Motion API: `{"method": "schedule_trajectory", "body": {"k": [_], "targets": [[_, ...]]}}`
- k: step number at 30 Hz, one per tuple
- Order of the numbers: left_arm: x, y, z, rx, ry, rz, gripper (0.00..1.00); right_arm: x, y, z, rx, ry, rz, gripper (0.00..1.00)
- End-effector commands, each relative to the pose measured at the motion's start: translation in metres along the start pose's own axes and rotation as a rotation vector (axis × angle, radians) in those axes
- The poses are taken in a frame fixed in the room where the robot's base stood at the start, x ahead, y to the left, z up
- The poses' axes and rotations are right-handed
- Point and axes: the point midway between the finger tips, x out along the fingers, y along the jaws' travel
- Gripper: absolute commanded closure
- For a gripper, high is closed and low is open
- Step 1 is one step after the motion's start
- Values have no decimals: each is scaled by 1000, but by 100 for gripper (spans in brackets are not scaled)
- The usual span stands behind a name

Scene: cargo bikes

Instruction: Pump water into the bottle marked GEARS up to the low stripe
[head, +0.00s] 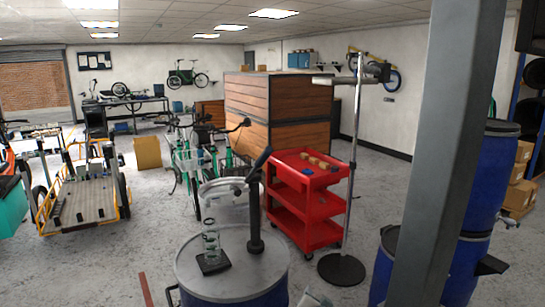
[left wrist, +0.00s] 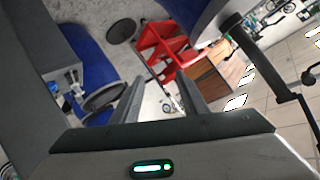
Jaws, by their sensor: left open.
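A clear bottle (head: 211,243) with dark bands stands upright in a black square holder (head: 213,263) on the grey lid of a blue drum (head: 232,275). Its lettering and any water in it are too small to tell. A black hand pump (head: 255,215) rises from the lid right of the bottle, with its handle tilted up. In the left wrist view the pump (left wrist: 262,62) shows at the right. My left gripper (left wrist: 158,85) is open and empty. In the head view a pale part of it (head: 314,299) shows at the bottom edge, right of the drum. My right gripper is not in view.
A red cart (head: 303,200) and a pole stand with a round black base (head: 341,269) are behind the drum. A grey pillar (head: 425,160) and blue drums (head: 490,185) block the right. Cargo bikes (head: 85,195) stand at left; the floor between is open.

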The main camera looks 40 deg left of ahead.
Motion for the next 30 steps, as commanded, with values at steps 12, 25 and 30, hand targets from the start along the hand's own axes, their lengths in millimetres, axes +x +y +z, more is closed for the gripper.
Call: {"method": "schedule_trajectory", "body": {"k": [12,25,30], "targets": [[-116,-251,-238,-369,212,-456,60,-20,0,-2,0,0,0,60],[-158,-306,-262,-483,241,-559,60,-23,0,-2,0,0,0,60],[-158,-306,-262,-482,241,-559,60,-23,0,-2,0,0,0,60]]}}
